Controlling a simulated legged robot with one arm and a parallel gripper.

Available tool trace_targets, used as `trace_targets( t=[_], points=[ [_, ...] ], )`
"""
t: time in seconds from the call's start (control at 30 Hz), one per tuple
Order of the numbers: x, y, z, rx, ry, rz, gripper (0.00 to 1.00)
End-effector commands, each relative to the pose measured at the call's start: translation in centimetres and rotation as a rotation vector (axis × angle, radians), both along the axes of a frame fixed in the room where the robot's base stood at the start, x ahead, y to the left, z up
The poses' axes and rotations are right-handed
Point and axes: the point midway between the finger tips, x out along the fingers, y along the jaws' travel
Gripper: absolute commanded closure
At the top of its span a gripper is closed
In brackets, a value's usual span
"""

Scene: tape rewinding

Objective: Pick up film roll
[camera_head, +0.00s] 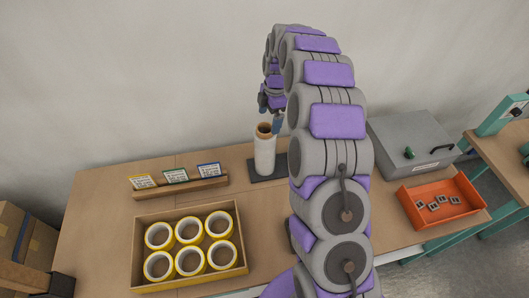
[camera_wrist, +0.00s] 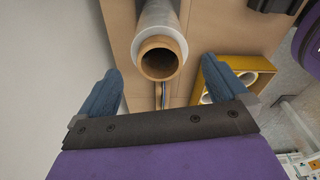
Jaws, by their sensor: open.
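The film roll (camera_head: 264,153) is a whitish wrapped cylinder with a brown cardboard core. It stands upright on a dark base plate at the back of the table. In the wrist view the film roll (camera_wrist: 159,32) shows its open core end toward the camera, between and beyond my fingers. My gripper (camera_head: 270,113) is just above the top of the roll in the head view. In the wrist view my gripper (camera_wrist: 162,88) is open, with one blue finger on each side and nothing held. My arm hides the area to the right of the roll.
A yellow-edged box (camera_head: 190,281) with several tape rolls sits at the table's front left. Behind it is a wooden card holder (camera_head: 180,190). An orange tray (camera_head: 415,214) with small parts and a grey case (camera_head: 400,135) stand right of my arm.

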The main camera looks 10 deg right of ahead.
Motion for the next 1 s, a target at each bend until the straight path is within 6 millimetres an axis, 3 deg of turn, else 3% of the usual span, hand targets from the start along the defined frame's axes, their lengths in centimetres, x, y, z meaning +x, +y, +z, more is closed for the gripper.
trace_targets(
  t=[0.13, 0.33, 0.47, 0.73, 1.0],
  points=[
    [-0.2, 0.9, -2.4, -0.004, 0.007, 0.001, 0.00],
    [-0.2, 1.6, -3.4, -0.010, 0.002, 0.000, 0.00],
    [-0.1, 1.5, -4.2, -0.009, 0.002, 0.000, 0.00],
    [0.0, 1.1, -7.9, -0.002, 0.004, 0.000, 0.00],
    [0.0, 1.6, -8.3, -0.006, 0.000, 0.000, 0.00]
  ],
)
